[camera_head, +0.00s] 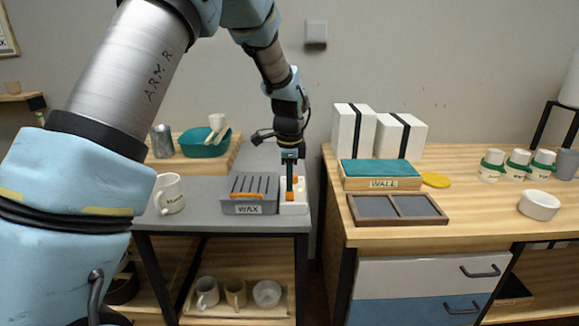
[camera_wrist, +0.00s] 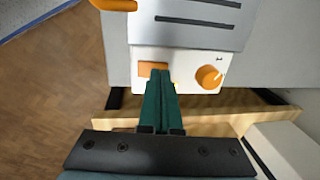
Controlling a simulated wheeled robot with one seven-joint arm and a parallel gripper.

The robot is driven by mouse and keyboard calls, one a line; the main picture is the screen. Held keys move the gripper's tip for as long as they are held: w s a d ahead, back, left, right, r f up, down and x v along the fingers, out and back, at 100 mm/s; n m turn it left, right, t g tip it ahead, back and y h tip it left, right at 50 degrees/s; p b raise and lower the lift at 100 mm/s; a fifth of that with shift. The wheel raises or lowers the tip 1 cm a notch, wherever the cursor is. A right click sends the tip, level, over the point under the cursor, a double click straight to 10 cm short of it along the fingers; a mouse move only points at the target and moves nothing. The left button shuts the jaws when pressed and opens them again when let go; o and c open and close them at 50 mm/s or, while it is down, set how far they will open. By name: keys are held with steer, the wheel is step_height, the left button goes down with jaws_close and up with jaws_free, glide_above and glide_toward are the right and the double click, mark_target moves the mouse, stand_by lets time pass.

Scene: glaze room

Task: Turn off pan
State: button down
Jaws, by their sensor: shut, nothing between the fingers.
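The wax pan is a grey slotted box labelled WAX (camera_head: 250,193) on the grey table; its slotted top shows in the wrist view (camera_wrist: 190,22). A white control box (camera_head: 294,209) sits at its right end. In the wrist view this control box (camera_wrist: 190,86) carries an orange rocker switch (camera_wrist: 148,68) and a round orange knob (camera_wrist: 208,78). My gripper (camera_head: 290,199) is over the control box, pointing down. In the wrist view its green fingers (camera_wrist: 159,76) are shut, with their tips at the switch, partly covering it. I cannot tell whether they touch it.
A white mug (camera_head: 170,194) stands left of the pan. A teal bowl (camera_head: 203,143) and a metal cup (camera_head: 162,142) are on a wooden riser behind. Right across a gap, a wooden counter (camera_head: 480,225) holds boxes, a divided tray (camera_head: 398,209) and several cups.

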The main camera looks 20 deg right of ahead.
steer(key=shift+f, duration=0.35)
